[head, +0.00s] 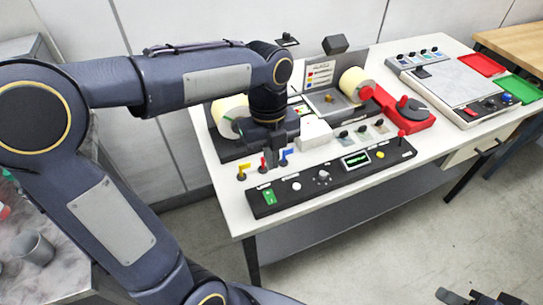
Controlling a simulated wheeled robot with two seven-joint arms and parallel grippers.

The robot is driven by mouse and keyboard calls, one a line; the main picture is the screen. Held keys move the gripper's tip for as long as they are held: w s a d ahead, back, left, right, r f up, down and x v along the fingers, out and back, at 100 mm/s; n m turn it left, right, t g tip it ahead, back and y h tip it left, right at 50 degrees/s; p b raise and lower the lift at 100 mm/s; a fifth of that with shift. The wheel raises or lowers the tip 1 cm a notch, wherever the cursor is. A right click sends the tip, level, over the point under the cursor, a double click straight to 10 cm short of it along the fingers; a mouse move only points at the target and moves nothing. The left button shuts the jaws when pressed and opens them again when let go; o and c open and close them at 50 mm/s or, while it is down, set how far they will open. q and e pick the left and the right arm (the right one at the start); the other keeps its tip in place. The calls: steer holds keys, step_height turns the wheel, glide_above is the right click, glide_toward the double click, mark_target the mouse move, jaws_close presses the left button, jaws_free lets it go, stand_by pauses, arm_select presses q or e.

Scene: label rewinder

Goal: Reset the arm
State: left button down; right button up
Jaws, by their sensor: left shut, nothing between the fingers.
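My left arm comes in from the left and reaches over the label rewinder (327,82) on the white table. My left gripper (274,160) points down at the near-left side of the machine, behind the black control panel (330,178). Its fingers are shut with nothing between them. Colored levers, yellow, red and blue, stand close to the fingertips; I cannot tell whether they touch. My arm hides part of the left label roll (229,116). A dark piece at the bottom right edge looks like my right gripper (482,298), mostly cut off, so its jaws are unclear.
A right label roll (356,86) and a red unit with a dark disc (408,110) stand right of the gripper. Farther right are a grey inspection panel (458,82), a red tray (482,65) and a green tray (519,89). The floor before the table is clear.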

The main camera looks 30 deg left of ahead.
stand_by(0.5)
arm_select(q)
steer(key=s+f+n+t+h, duration=0.1)
steer(key=s+n+t, duration=0.2)
steer(key=n, duration=1.1)
steer(key=s+a+f+n+t+h, duration=0.1)
steer(key=s+n+t, duration=0.2)
steer(key=s+n, duration=0.7)
steer(key=n, duration=0.3)
steer(key=shift+n+t+h, duration=0.3)
steer(key=shift+n+h, duration=0.1)
steer(key=shift+w, duration=0.15)
